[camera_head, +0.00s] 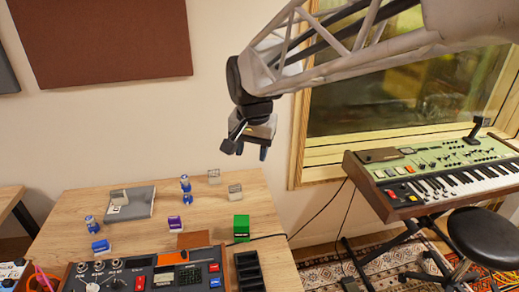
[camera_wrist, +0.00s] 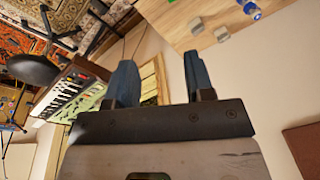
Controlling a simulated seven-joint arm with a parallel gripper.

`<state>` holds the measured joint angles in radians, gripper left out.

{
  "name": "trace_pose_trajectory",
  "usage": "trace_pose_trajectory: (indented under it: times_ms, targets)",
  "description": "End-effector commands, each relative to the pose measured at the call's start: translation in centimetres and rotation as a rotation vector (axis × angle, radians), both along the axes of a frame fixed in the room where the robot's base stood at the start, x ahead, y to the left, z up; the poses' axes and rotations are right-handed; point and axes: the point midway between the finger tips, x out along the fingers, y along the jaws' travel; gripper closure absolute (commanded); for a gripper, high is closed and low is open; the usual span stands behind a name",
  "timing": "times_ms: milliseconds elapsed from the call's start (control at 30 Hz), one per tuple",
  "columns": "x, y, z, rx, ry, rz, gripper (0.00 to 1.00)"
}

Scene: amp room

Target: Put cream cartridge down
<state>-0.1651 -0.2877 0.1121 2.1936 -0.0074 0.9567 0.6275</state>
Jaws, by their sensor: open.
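My gripper (camera_head: 246,150) is raised above the back right of the wooden table, apart from everything on it. Its two blue fingers stand apart with nothing between them in the wrist view (camera_wrist: 163,76). Two small pale grey-beige blocks, one at the back (camera_head: 214,175) and one nearer (camera_head: 235,191), stand on the table below. A pale cream-looking piece (camera_head: 119,196) rests on a flat grey pad (camera_head: 137,207) at the left. Which of these is the cream cartridge I cannot tell for certain.
Blue pieces (camera_head: 185,184), a purple block (camera_head: 174,223) and a green block (camera_head: 241,227) stand on the table (camera_head: 262,205). A control panel (camera_head: 150,273) and a black slotted rack (camera_head: 249,270) occupy the front. A keyboard (camera_head: 440,172) and stool (camera_head: 487,234) are at the right.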

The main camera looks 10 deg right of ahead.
Motion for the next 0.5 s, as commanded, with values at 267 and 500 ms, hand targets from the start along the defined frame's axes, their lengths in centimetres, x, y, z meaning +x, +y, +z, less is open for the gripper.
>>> trace_pose_trajectory:
  times_ms: [267,500]
  targets:
    - [-7.4,-3.9,-0.7,-0.035,-0.028,0.145,0.51]
    - [-13.6,-6.5,-2.2,-0.070,-0.049,0.272,0.51]
